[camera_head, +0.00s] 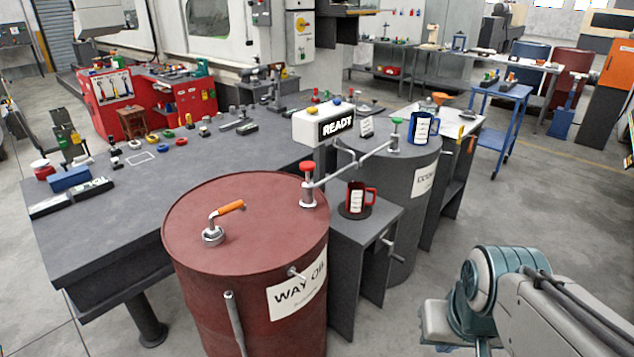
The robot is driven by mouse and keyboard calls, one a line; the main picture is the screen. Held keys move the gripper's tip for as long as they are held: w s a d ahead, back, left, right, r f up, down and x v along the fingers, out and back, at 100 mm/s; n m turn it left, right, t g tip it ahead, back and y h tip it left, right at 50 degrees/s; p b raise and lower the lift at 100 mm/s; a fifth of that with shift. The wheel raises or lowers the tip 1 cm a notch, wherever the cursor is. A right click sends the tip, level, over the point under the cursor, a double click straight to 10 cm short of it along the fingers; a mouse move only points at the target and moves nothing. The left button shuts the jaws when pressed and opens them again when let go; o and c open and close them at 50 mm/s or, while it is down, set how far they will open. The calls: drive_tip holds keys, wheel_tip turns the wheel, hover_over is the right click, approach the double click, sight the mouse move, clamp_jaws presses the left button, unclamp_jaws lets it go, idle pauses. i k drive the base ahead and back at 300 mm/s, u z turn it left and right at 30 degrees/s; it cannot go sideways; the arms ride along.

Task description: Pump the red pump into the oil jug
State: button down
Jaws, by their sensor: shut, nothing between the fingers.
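The red pump (307,187) stands upright on top of the red barrel (245,190), whose label reads "WAY OIL". Its red button is raised above a metal body. A pale spout reaches from the pump toward the upper right. The oil jug (356,198), dark with a red handle and a white label, stands on a round dark pad on a low grey stand right of the barrel. I cannot tell whether the spout end is directly over the jug. Only my arm's grey and teal links show at the lower right; my gripper is out of view.
A grey barrel (408,175) behind carries a green-topped pump (395,135) and a blue jug (424,128). A white "READY" sign box (323,125) rises behind the red pump. An orange-handled crank (222,220) stands on the red barrel. Open floor lies at the right.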

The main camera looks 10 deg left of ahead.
sight(306, 165)
drive_tip(key=u, duration=0.65)
drive_tip(key=i, duration=0.85)
drive_tip(key=u, duration=0.5)
